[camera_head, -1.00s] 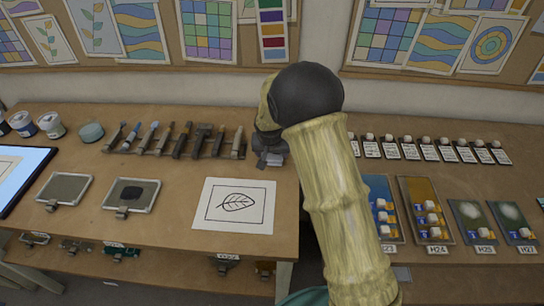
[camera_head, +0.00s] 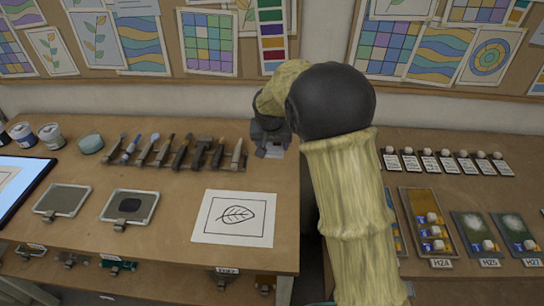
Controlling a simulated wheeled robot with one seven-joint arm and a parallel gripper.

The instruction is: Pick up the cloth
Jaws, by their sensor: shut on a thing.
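My gripper (camera_head: 271,147) is above the back right corner of the left workbench, right of the tool row, and partly hidden by my own arm. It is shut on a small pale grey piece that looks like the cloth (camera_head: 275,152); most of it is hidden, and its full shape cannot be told. No other cloth is clearly visible.
The row of tools (camera_head: 175,152) lies just left of my gripper. The leaf drawing (camera_head: 234,217) lies in front. Two framed plates (camera_head: 129,206) and a tablet (camera_head: 18,190) are further left. The right bench holds small labelled blocks (camera_head: 446,160) and sample panels (camera_head: 427,222).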

